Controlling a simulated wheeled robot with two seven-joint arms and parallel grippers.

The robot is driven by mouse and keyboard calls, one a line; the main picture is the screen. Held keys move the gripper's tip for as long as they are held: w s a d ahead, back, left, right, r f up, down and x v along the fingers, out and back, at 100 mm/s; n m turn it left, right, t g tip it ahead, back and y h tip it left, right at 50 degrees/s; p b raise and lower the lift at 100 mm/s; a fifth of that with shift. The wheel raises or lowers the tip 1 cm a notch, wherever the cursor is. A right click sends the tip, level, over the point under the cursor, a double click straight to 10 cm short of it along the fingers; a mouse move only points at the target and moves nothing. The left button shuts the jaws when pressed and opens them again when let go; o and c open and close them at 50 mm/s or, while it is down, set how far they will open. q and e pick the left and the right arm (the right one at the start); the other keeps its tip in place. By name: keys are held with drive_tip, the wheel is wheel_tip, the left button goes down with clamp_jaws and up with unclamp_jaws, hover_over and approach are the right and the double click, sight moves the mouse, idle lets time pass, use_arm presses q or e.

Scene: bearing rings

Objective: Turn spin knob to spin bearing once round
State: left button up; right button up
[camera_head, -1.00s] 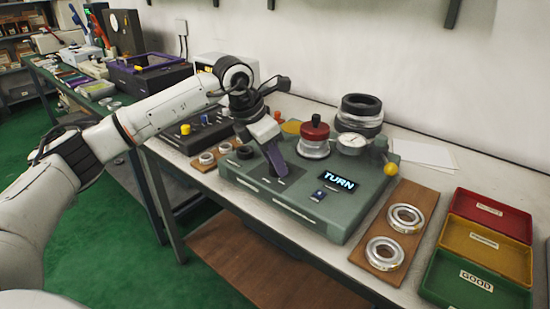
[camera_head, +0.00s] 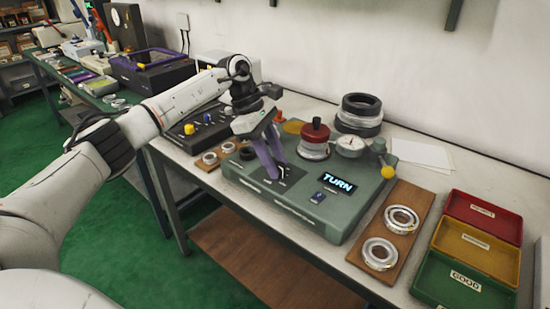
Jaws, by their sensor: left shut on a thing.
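The green-grey bearing tester (camera_head: 315,215) stands on the bench, with a lit display reading "TURN" (camera_head: 338,182). A bearing (camera_head: 313,150) sits on it under a red cap with a black top (camera_head: 315,130). My left gripper (camera_head: 278,174) points down at the left part of the tester's top, with its two purple fingers seen side by side. It is shut on the small dark spin knob there, which the fingers mostly hide. My right gripper is out of view.
A dial gauge (camera_head: 350,146) and a yellow ball (camera_head: 388,172) are at the tester's right. A wooden board (camera_head: 402,242) holds two bearing rings. Red (camera_head: 482,216), yellow (camera_head: 474,250) and green (camera_head: 463,285) trays stand at the right. Black rings (camera_head: 360,108) are stacked behind.

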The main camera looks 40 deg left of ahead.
use_arm(q)
drive_tip(key=shift+w+m+g, duration=0.1)
drive_tip(key=shift+m+g, duration=0.4)
drive_tip(key=shift+m, duration=0.8)
drive_tip(key=shift+a, duration=0.1)
drive_tip(key=o, duration=1)
drive_tip(key=shift+o, duration=0.2)
drive_tip(key=v, duration=1)
drive_tip(key=shift+r, duration=0.15)
drive_tip(key=shift+a, duration=0.1)
